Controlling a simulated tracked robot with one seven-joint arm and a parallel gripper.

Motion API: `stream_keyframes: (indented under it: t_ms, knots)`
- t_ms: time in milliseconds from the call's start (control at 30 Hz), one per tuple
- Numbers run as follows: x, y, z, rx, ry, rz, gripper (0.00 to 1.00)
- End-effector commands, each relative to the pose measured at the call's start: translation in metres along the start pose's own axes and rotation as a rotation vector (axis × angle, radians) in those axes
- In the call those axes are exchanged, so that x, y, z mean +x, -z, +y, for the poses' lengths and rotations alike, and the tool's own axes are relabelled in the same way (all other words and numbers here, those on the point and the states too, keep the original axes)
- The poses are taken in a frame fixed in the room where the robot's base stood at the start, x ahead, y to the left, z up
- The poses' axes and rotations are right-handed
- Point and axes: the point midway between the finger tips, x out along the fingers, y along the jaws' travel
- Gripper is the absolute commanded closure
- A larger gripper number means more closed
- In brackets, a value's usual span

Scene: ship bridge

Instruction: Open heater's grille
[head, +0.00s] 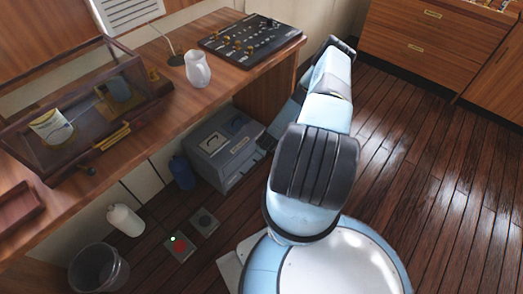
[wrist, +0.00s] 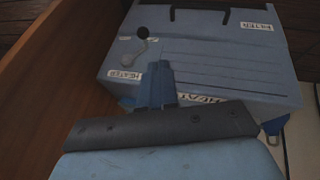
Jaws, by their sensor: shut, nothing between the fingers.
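The heater (head: 222,150) is a grey-blue box on the floor under the desk in the head view. In the wrist view the heater (wrist: 275,70) fills the upper right, with several HEATER labels. Its face with thin horizontal lines, seemingly the grille (wrist: 210,58), is flat against the body as far as I can tell. My wrist hides the heater's near edge.
The wooden desk (head: 240,68) overhangs the heater, and a wooden panel (wrist: 60,85) stands close at left in the wrist view. A blue bottle (head: 182,172), a white bottle (head: 125,220) and a bin (head: 98,270) stand on the floor. Floor at right (head: 430,170) is clear.

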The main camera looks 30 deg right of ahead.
Motion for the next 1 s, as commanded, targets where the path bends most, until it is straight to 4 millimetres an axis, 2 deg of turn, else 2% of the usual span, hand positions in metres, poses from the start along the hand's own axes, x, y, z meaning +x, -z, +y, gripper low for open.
stream_keyframes:
  t_ms: [567, 700, 1000]
  knots:
    - [0.08, 0.0, -0.002, 0.004, 0.002, 0.0, 1.0]
    - [0.097, -0.002, 0.007, 0.004, 0.0, 0.0, 1.0]
    - [0.116, -0.004, 0.019, 0.0, 0.001, 0.001, 1.0]
